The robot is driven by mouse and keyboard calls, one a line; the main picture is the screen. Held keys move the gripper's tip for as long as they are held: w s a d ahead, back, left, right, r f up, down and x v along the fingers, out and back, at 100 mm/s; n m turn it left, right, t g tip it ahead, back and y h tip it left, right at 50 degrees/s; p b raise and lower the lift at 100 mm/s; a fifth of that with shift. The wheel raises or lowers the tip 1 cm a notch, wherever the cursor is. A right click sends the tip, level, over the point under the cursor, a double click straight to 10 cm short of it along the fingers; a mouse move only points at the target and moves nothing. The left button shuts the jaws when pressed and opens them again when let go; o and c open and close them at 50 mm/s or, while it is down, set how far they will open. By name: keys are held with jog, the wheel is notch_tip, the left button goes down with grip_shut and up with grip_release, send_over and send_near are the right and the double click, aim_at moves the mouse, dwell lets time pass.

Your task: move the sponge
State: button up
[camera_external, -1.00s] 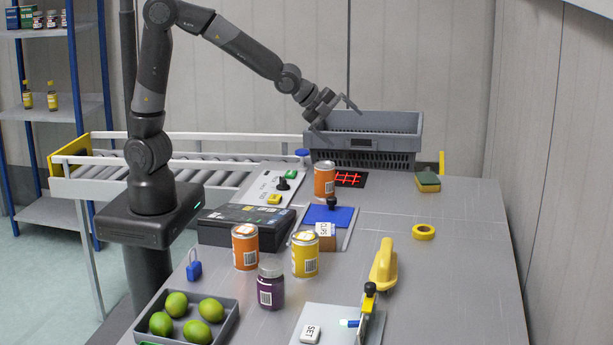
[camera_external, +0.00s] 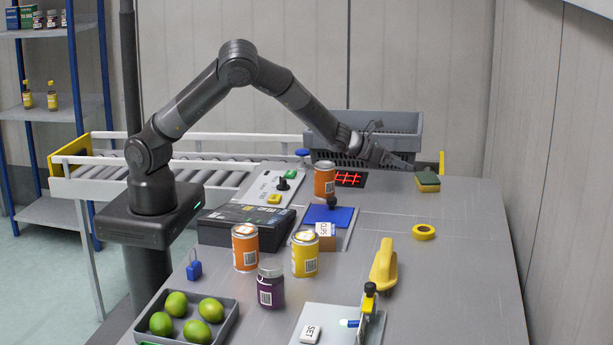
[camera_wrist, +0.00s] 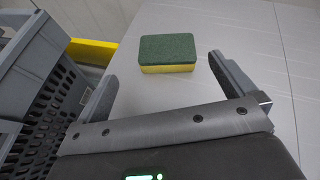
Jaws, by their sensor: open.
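The sponge (camera_external: 428,182) is green on top and yellow below. It lies flat near the far right of the grey table. In the wrist view the sponge (camera_wrist: 167,53) is ahead of my gripper, between the lines of the two fingers and beyond their tips. My gripper (camera_external: 410,164) is low beside the sponge, just to its left, with its fingers pointing toward it. In the wrist view my gripper (camera_wrist: 163,72) is open, with nothing between its fingers. I cannot tell from the external view how close the fingertips are to the sponge.
A grey crate (camera_external: 400,122) stands behind my gripper; its slotted wall (camera_wrist: 50,115) is close on the left in the wrist view. An orange can (camera_external: 324,180) stands left of the gripper. A yellow tape roll (camera_external: 424,232) lies nearer. The table right of the sponge is clear.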

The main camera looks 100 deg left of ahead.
aim_at(430, 214)
jog(key=shift+w+d+f+m+t, duration=0.15)
jog(key=shift+w+f+m, duration=0.25)
jog(key=shift+m, duration=0.2)
jog(key=shift+w+f+m+t, duration=0.15)
jog(key=shift+w+f+m, duration=0.15)
jog(key=shift+f+m, duration=0.25)
jog(key=shift+r, duration=0.1)
jog(key=x, duration=1)
jog(key=shift+w+f, duration=0.25)
jog(key=shift+w, duration=0.1)
jog(key=shift+c, duration=0.2)
jog(key=c, duration=0.7)
jog(key=shift+h, duration=0.3)
jog(key=shift+d, duration=10.05)
jog(key=o, duration=0.7)
jog(key=shift+o, duration=0.2)
